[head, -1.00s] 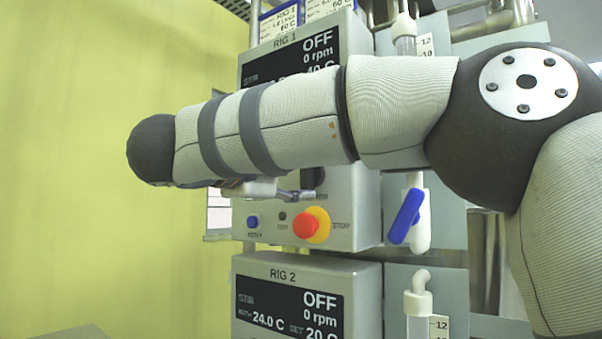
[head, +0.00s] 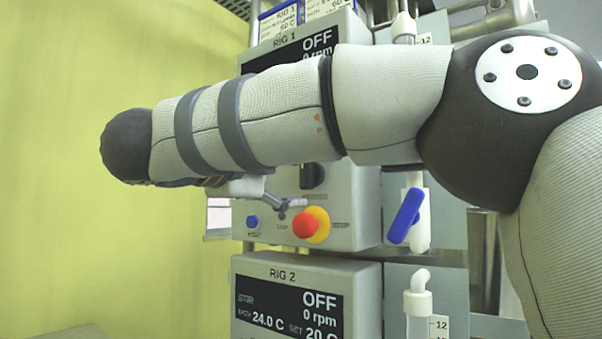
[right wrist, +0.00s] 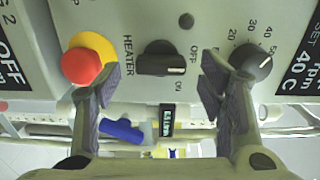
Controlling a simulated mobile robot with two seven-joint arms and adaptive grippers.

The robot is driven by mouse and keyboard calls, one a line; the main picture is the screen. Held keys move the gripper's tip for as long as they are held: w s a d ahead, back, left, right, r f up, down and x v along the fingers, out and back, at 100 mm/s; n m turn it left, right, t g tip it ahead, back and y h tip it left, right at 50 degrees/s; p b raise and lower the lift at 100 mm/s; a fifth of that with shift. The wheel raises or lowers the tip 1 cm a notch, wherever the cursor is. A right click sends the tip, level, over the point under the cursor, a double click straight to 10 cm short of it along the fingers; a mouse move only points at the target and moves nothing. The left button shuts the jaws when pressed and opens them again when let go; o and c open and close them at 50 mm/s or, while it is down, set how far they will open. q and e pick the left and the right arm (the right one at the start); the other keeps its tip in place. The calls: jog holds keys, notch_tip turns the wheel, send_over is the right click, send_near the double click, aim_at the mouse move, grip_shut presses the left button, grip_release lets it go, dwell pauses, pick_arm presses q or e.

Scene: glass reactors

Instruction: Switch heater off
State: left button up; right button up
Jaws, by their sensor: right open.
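The black heater knob (right wrist: 160,62) is on the RIG 1 panel, between the HEATER label and the OFF and ON labels. Its bar lies sideways in the right wrist view, with the white mark at its right end on the ON/OFF side. It also shows in the head view (head: 312,177), partly behind my arm. My right gripper (right wrist: 158,84) is open, with its fingers apart on either side of the knob and not closed on it. In the head view the gripper (head: 287,206) is mostly hidden by my arm. My left gripper is not in view.
A red stop button (right wrist: 82,66) on a yellow ring is close to one finger. A numbered dial (right wrist: 250,62) is close to the other. The RIG 2 box (head: 300,267) stands below RIG 1. A blue valve handle (head: 405,216) is to the right.

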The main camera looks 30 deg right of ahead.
jog(key=v, duration=1)
